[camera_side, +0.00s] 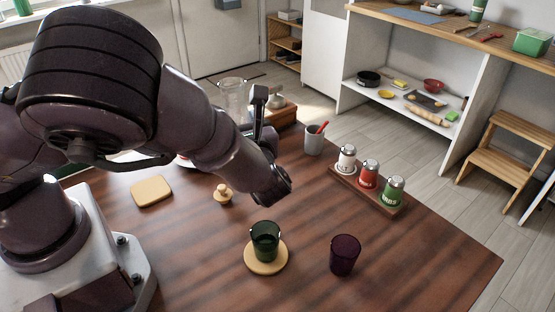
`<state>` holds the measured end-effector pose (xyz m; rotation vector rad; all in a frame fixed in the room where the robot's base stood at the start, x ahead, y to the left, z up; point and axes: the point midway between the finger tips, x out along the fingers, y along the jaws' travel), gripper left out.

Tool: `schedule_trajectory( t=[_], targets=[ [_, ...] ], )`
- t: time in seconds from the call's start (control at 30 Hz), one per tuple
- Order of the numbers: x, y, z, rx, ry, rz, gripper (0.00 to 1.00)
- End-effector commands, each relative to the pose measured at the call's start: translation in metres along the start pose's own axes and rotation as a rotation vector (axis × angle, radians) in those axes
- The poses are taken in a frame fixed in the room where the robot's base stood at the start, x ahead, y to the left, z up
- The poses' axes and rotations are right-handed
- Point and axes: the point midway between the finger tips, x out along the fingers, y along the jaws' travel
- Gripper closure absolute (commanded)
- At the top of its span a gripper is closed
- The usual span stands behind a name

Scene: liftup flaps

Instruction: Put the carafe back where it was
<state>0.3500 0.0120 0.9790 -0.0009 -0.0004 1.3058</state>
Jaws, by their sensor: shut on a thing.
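The clear glass carafe (232,96) is at the far side of the table, partly hidden behind my forearm. My gripper (253,100) is beside it on the right, mostly turned away and partly hidden by my wrist. It is shut on the carafe; the finger contact is hard to see. The carafe's bottom is hidden, so I cannot tell whether it touches the table. A pale square wooden coaster (151,191) lies empty at the left of the table. A small wooden stopper-like knob (223,194) stands to its right.
A dark green glass (265,241) stands on a round coaster (266,266), with a purple glass (345,255) to the right. A grey cup (314,140) and a rack of shakers (369,191) stand farther back. A wooden box (284,116) is near the far edge.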

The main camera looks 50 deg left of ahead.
Motion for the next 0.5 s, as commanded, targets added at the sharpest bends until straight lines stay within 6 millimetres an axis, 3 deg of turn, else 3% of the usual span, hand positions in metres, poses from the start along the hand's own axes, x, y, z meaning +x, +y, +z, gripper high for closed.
schedule_trajectory(
  t=[0.2,0.5],
  targets=[
    [0.017,-0.050,-0.023,0.000,-0.004,0.000,0.75],
    [0.026,-0.084,-0.069,0.001,-0.003,0.000,0.75]
  ],
)
